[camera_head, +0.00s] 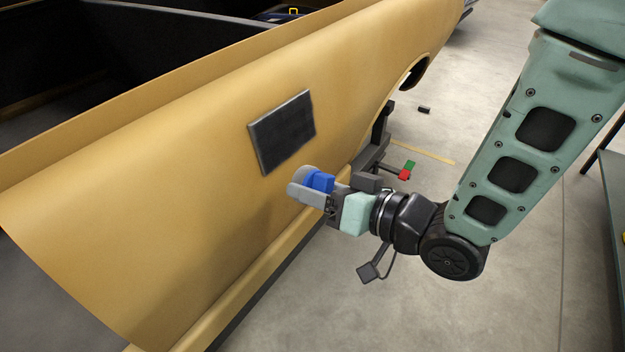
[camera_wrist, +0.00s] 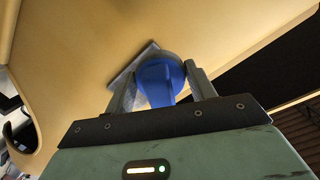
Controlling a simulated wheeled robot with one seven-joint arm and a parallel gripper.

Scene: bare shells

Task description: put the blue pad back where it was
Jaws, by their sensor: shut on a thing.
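The blue pad (camera_head: 319,180) is held between the fingers of my gripper (camera_head: 310,188), which is shut on it. It has a blue body with a round grey face and also shows in the wrist view (camera_wrist: 157,82), between the two grey fingers of my gripper (camera_wrist: 160,84). A dark grey square plate (camera_head: 283,132) lies on the yellow shell (camera_head: 200,150), up and left of my gripper in the head view. Its edge shows behind the pad in the wrist view (camera_wrist: 122,76). I cannot tell whether the pad touches the plate or the shell.
The curved shell fills the left, with a ledge (camera_head: 250,283) along its lower edge. A dark stand with red and green pieces (camera_head: 405,171) is behind my wrist. A small black block (camera_head: 424,109) lies on the floor. A dark table edge (camera_head: 614,170) is at right.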

